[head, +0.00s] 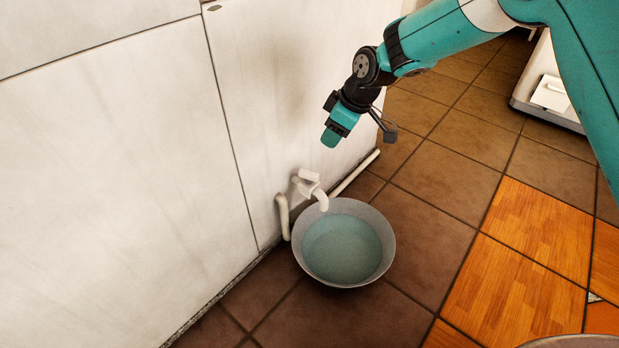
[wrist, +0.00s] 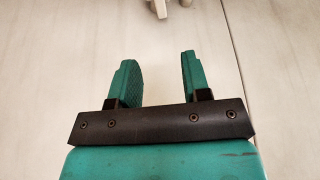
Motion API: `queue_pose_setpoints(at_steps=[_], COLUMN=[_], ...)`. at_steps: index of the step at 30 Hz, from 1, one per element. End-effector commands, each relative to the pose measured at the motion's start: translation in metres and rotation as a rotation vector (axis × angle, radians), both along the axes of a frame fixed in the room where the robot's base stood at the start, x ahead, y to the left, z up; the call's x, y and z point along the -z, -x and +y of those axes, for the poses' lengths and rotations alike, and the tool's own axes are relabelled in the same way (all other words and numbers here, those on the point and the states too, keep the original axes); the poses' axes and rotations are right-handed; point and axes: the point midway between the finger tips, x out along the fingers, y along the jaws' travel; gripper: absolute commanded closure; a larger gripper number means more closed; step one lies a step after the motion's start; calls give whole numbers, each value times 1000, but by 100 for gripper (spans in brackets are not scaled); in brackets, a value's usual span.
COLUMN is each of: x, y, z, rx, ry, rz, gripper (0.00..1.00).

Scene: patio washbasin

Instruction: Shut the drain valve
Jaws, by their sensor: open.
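The white drain valve (head: 309,184) is a small tap on the white wall, low down, with its curved spout over a grey bowl (head: 385,232) of bluish water on the floor. My gripper (head: 331,137) is above the valve and apart from it, its fingers pointing down. In the wrist view my gripper (wrist: 157,75) is open, with two teal fingers apart and nothing between them. A white piece, likely part of the valve (wrist: 160,7), shows at the top edge there, beyond the fingertips. Most of it is cut off, so I cannot tell the handle's setting.
A white pipe (head: 283,217) stands left of the valve, and another white pipe (head: 355,172) runs along the wall's foot to the right. The white wall (head: 120,160) is close on the left. Brown tiled floor (head: 440,190) is clear right of the bowl.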

Motion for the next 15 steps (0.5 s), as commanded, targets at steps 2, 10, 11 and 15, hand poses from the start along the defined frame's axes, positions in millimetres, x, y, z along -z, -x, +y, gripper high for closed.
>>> queue_pose_setpoints(at_steps=[2, 10, 11, 15], x=[20, 79, 86, 113], y=[-2, -10, -11, -15], z=[6, 28, 31, 41], rx=[-1, -1, -1, -1], ry=[0, -1, -1, 0], rz=[2, 2, 2, 2], gripper=[56, 56, 56, 56])
